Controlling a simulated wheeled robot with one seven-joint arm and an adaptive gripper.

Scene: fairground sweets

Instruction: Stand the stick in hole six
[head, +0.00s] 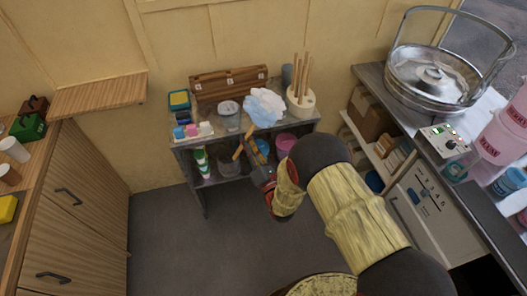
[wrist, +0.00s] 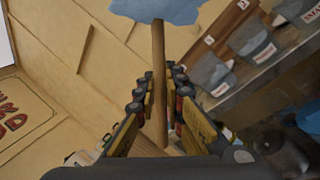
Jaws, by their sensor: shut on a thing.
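My gripper (head: 258,165) is shut on a wooden stick (head: 239,149) topped with pale blue candy floss (head: 265,106). In the head view the stick leans, floss end up and to the right, in front of the back shelf unit. In the wrist view the stick (wrist: 158,75) runs up between both fingers (wrist: 160,115), and the floss (wrist: 160,9) is cut off at the top edge. A wooden rack (head: 228,83) stands at the back of the shelf top. In the wrist view a board with small number labels (wrist: 209,40) shows at upper right; I cannot make out hole six.
A round cream holder (head: 300,101) with several bare sticks stands right of the floss. A metal floss machine (head: 432,75) is on the right counter. Floor at left is clear.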

